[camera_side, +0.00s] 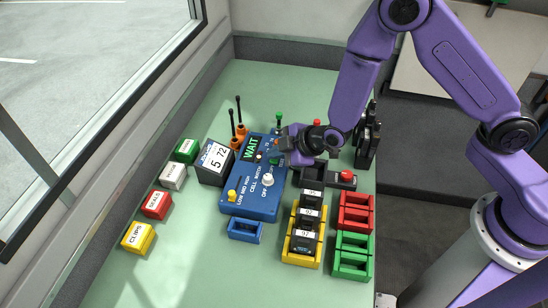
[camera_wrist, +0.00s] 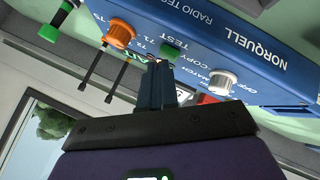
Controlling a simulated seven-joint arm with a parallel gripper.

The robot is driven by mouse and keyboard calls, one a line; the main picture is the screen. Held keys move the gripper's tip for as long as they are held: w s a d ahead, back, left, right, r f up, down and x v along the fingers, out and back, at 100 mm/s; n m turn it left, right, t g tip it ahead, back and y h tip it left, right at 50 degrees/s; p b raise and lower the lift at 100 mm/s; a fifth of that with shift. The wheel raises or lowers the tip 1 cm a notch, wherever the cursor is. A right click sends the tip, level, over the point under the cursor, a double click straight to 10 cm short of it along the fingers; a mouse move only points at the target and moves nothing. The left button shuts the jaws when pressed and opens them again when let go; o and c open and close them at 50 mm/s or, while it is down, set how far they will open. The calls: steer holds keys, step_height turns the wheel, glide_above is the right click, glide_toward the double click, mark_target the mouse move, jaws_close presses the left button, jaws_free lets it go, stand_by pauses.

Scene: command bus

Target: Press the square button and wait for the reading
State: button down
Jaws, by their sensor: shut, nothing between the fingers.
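The blue tester (camera_side: 250,205) stands on the green bench, its display (camera_side: 251,148) lit with green letters reading WAIT. In the wrist view, a green square button (camera_wrist: 168,50) sits by the word TEST on the tester's panel (camera_wrist: 225,50). My gripper (camera_side: 284,152) is shut and empty at the tester's upper right part. In the wrist view, the shut fingertips (camera_wrist: 157,66) are right beside the green button; I cannot tell whether they touch it. The display is partly hidden behind the fingers there.
A white knob (camera_side: 267,180) and a yellow knob (camera_side: 232,195) stand up from the tester. A boxed unit (camera_side: 214,164) reading "5 72" is at its left. Small labelled boxes line the left side. Yellow (camera_side: 302,258), red (camera_side: 356,212) and green (camera_side: 353,257) trays are at right.

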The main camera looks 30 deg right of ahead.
mark_target(277, 161)
steer(key=shift+r, duration=0.75)
steer(key=shift+r, duration=0.15)
steer(key=shift+r, duration=2.4)
